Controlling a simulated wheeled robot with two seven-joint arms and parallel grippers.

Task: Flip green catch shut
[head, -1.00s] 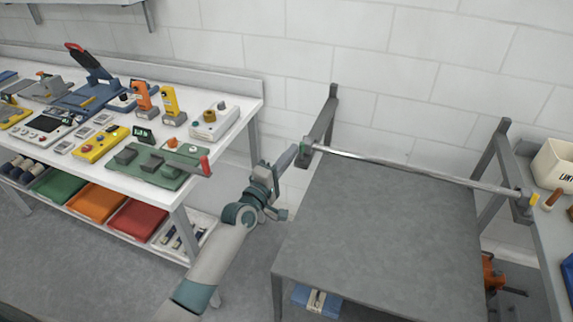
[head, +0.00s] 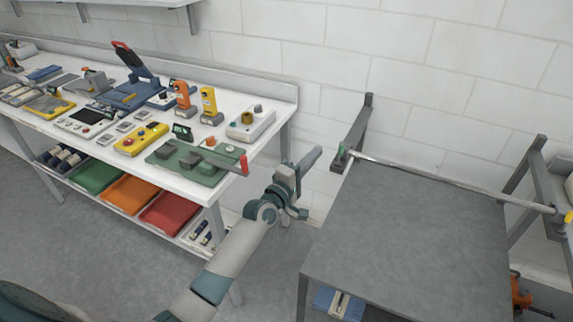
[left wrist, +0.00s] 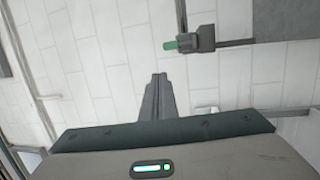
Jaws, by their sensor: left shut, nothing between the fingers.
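A small green catch (head: 341,152) sits at the left end of the metal bar (head: 430,172), on the grey frame. In the left wrist view the green catch (left wrist: 171,46) sticks out to the left of a dark grey block. Whether it is open or shut is too small to tell. My left gripper (head: 315,156) is left of the catch, apart from it in the head view. Its fingers (left wrist: 158,78) are together and empty in the left wrist view, below the catch in that picture. My right gripper is not in view.
The grey table (head: 410,235) lies right of my left arm. A white bench (head: 75,142) at left holds several devices, including a green fixture (head: 205,173) with a red-ended lever near my arm. The white wall (head: 335,50) is behind. The bar spans the table's far side.

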